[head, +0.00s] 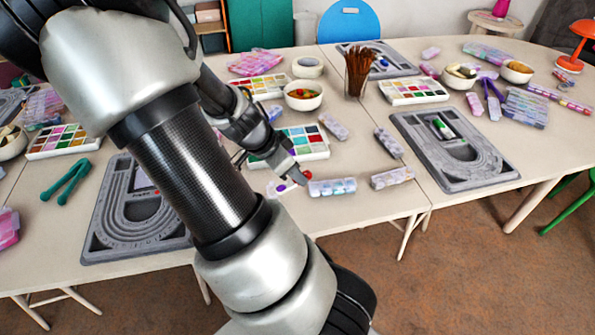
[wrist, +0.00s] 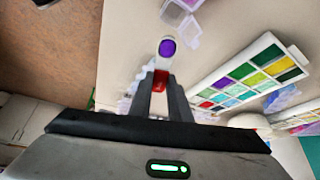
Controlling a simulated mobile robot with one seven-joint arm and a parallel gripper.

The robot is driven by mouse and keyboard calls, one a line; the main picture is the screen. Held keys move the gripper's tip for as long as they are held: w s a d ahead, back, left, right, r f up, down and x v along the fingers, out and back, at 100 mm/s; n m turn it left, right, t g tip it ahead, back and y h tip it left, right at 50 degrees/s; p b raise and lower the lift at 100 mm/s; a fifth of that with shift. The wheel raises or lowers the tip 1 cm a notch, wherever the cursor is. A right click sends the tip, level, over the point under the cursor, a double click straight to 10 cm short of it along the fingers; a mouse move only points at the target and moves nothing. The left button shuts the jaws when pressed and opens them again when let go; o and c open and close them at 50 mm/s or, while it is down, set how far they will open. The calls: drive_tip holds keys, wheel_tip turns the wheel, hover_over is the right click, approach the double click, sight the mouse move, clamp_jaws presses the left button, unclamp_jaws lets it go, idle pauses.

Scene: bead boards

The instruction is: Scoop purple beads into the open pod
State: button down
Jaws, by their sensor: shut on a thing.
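My gripper (wrist: 161,84) is shut on the red handle (wrist: 160,80) of a small scoop. The scoop's white bowl (wrist: 168,58) points away from the fingers, with purple beads (wrist: 167,47) in it. In the head view my gripper (head: 299,180) is low over the near table edge; the red handle (head: 308,174) and purple beads (head: 281,187) show beside it. Past the bowl, at the wrist view's top edge, is a small clear pod (wrist: 175,13) that looks open, with a clear flap (wrist: 188,34) beside it. The frame cuts it off; my arm mostly hides that spot in the head view.
A closed-looking pod strip (head: 332,187) lies just right of my gripper. More strips (head: 392,178) lie farther right. A bead palette (head: 308,146) is behind my gripper; it also shows in the wrist view (wrist: 250,72). A grey bead board (head: 455,150) is at right.

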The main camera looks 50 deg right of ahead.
drive_tip(key=shift+w+a+f+h+b, duration=0.1)
drive_tip(key=shift+a+f+h+b, duration=0.1)
drive_tip(key=shift+f+b, duration=0.25)
drive_tip(key=shift+w+a+f+h+b, duration=0.1)
drive_tip(key=shift+f+h+b, duration=0.15)
drive_tip(key=shift+f, duration=0.35)
drive_tip(key=shift+a+f, duration=0.1)
drive_tip(key=shift+w+a+r+h, duration=0.15)
drive_tip(key=shift+r+h, duration=0.15)
drive_tip(key=shift+h, duration=0.25)
drive_tip(key=h, duration=0.1)
drive_tip(key=a+g+h+b, duration=0.1)
drive_tip(key=h, duration=0.1)
drive_tip(key=shift+w+a+r, duration=0.1)
drive_tip(key=shift+r, duration=0.5)
drive_tip(key=shift+a+r, duration=0.1)
drive_tip(key=shift+r, duration=0.1)
drive_tip(key=shift+a+f+h, duration=0.1)
drive_tip(key=shift+h, duration=0.2)
drive_tip(key=shift+w+a+g+h+b, duration=0.15)
drive_tip(key=shift+a+g+h+b, duration=0.25)
drive_tip(key=shift+h+b, duration=0.45)
drive_tip(key=shift+a+r+h+b, duration=0.35)
drive_tip(key=shift+r+h+b, duration=0.15)
drive_tip(key=shift+h, duration=0.15)
